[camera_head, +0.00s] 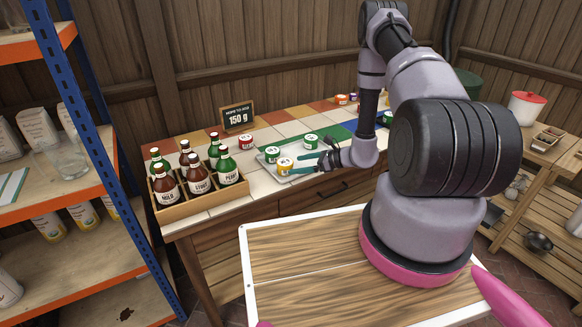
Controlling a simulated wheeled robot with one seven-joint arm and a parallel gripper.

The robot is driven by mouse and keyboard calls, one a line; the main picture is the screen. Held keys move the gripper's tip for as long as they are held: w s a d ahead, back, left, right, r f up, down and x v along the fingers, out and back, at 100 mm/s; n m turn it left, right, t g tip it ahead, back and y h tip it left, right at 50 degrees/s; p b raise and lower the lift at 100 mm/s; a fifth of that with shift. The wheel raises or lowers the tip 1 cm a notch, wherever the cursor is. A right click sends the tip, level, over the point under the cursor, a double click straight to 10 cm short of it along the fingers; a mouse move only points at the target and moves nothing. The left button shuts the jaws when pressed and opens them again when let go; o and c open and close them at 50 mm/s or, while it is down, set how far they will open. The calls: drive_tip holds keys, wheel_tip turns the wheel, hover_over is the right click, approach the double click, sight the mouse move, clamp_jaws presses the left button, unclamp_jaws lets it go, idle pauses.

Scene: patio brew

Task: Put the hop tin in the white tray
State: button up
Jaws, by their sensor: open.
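Several small tins with white-marked lids stand on the tiled counter; their labels are too small to read, so I cannot tell which is the hop tin. The pale tray (294,150) lies on the counter. A green tin (272,153) and a yellow tin (285,165) stand at its left end. Another green tin (311,141) stands at its far side. A red tin (246,141) stands outside it, to the left. My gripper (299,164) is open over the tray, its teal fingers pointing left. Its fingertips are close to the yellow tin; I cannot tell whether they touch it.
A wooden crate (203,204) of several bottles stands at the counter's left end. A small "150 g" sign (237,117) stands behind. More tins, one orange (341,99), are at the far back. A blue-and-orange shelf (75,75) is left. My arm hides the counter's right part.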

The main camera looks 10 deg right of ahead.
drive_tip(key=v, duration=0.7)
drive_tip(key=s+a+r+n+g, duration=0.2)
drive_tip(key=r+n, duration=0.2)
drive_tip(key=r, duration=0.6)
drive_tip(key=s+a+r+n+g+h, duration=0.1)
drive_tip(key=s+a+r+n+g, duration=0.2)
drive_tip(key=r, duration=0.6)
drive_tip(key=s+a+r+n+g, duration=0.15)
drive_tip(key=r+n, duration=0.35)
drive_tip(key=r, duration=0.5)
drive_tip(key=s+d+r+n+t+h, duration=0.2)
drive_tip(key=s+r+n+t+h, duration=0.4)
drive_tip(key=s+r, duration=1.1)
wheel_tip(320, 180, up, 3)
drive_tip(key=shift+s+d+f+n+h, duration=0.2)
drive_tip(key=shift+s+d+n+h, duration=0.1)
drive_tip(key=shift+n+h, duration=0.85)
